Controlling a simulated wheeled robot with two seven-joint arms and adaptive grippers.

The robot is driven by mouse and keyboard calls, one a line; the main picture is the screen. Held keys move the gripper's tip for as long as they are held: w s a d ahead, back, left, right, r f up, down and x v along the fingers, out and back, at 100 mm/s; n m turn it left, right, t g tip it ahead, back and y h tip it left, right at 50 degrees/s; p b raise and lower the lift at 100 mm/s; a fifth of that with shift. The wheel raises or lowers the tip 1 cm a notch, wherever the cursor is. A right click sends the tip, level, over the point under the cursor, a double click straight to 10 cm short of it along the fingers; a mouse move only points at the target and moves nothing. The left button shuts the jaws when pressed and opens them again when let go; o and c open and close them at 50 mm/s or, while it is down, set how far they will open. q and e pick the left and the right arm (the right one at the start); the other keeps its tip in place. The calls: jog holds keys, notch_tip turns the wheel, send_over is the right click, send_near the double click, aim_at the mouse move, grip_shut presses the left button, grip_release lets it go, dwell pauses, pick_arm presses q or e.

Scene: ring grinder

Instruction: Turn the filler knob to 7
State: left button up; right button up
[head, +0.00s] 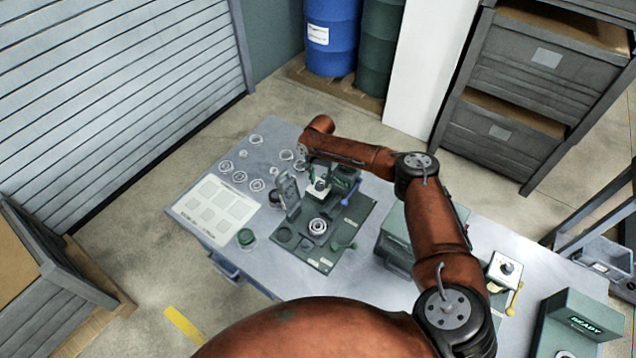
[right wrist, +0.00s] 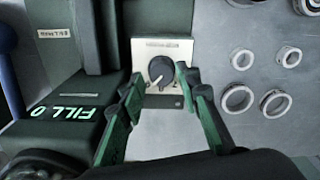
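The filler knob (right wrist: 162,70) is a round black dial with a pale pointer mark, on a light square plate (right wrist: 178,47) in the right wrist view. The mark points to the lower left there; the scale is too small to read. A display beside it reads "FILL 0" (right wrist: 64,113). My right gripper (right wrist: 158,78) is open, its two green fingers on either side of the knob, with a visible gap on each side. The knob also shows small in the head view (head: 320,185), below the end of my right arm. My left gripper is not in view.
Several metal rings (right wrist: 238,100) lie on the table beside the knob. A blue lever (head: 351,189) stands on the other side.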

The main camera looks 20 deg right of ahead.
jog(key=shift+f, duration=0.9)
jog(key=shift+c, duration=0.3)
